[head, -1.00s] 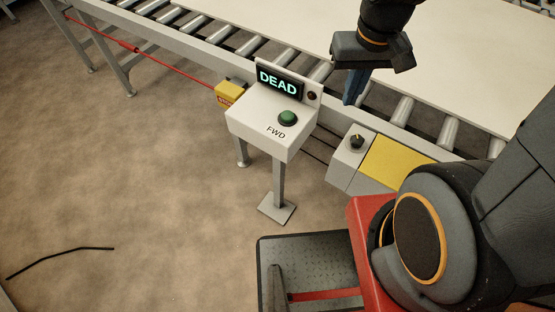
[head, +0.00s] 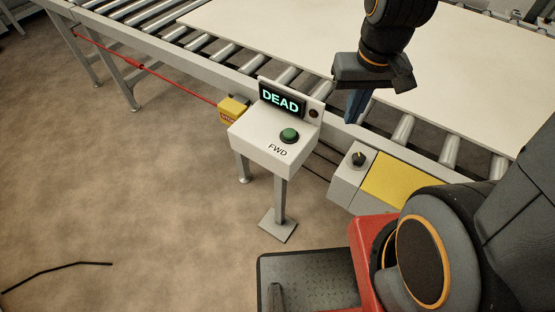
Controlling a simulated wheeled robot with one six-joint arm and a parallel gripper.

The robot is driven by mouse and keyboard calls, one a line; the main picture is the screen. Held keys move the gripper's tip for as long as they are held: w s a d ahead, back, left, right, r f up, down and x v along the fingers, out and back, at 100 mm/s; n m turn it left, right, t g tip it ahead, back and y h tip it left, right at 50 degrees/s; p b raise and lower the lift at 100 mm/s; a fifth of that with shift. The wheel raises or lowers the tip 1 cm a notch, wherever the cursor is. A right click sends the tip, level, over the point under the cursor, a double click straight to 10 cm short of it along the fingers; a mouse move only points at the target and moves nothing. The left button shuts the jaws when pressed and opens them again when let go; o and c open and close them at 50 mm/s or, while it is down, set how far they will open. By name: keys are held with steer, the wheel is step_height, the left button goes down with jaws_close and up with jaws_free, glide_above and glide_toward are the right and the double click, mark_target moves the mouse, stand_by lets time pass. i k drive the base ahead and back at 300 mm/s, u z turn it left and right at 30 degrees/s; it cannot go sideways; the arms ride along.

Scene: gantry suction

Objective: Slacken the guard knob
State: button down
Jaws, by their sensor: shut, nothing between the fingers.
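The likely guard knob is a small black knob (head: 358,159) on a grey box (head: 347,184) at the conveyor's near side, beside a yellow panel (head: 400,184). My gripper (head: 352,118) points down above and behind the knob in the picture, near the conveyor's edge. Its blue fingers are shut and empty, apart from the knob.
A white pedestal (head: 262,148) with a "DEAD" display (head: 282,98) and a green FWD button (head: 289,136) stands left of the knob. A yellow stop box (head: 233,108) joins a red cord (head: 160,73). A pale sheet (head: 300,35) lies on the rollers. Open floor is at left.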

mark_target(358, 158)
steer(key=z, duration=3.4)
steer(key=k, duration=0.95)
steer(key=u, duration=1.1)
steer(key=i, duration=0.5)
steer(key=u, duration=0.05)
